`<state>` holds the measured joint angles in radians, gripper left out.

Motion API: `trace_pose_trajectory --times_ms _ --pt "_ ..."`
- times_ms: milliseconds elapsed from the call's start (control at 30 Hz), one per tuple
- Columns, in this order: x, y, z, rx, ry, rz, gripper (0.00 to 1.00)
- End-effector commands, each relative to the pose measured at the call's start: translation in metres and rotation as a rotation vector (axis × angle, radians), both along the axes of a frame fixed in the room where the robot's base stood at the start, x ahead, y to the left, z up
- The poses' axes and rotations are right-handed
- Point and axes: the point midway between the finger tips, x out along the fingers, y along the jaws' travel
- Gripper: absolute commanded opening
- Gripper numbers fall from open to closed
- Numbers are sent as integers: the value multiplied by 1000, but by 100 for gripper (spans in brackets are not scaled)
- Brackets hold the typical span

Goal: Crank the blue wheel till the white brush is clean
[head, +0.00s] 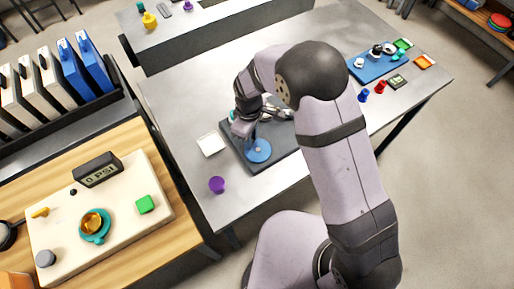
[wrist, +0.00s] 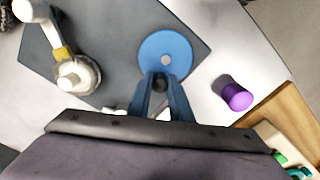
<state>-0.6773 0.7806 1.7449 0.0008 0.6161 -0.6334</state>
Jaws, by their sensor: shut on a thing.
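The blue wheel (head: 258,151) lies flat on a dark grey board (head: 279,158) on the metal table. In the wrist view the wheel (wrist: 165,50) is a blue disc with a pale hub. My gripper (head: 245,130) is over the wheel's edge, its two blue-grey fingers (wrist: 164,82) close together and shut at the wheel's near rim.
A purple cup-like piece (head: 217,184) stands near the table's front left edge. A white square (head: 210,144) lies left of the board. A blue tray (head: 375,66) with small items is at the right.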

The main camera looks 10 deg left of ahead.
Motion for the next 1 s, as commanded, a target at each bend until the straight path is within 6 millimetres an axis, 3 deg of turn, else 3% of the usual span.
trace_pose_trajectory --times_ms 1000 --pt "-15 4 4 -1 -2 -1 6"
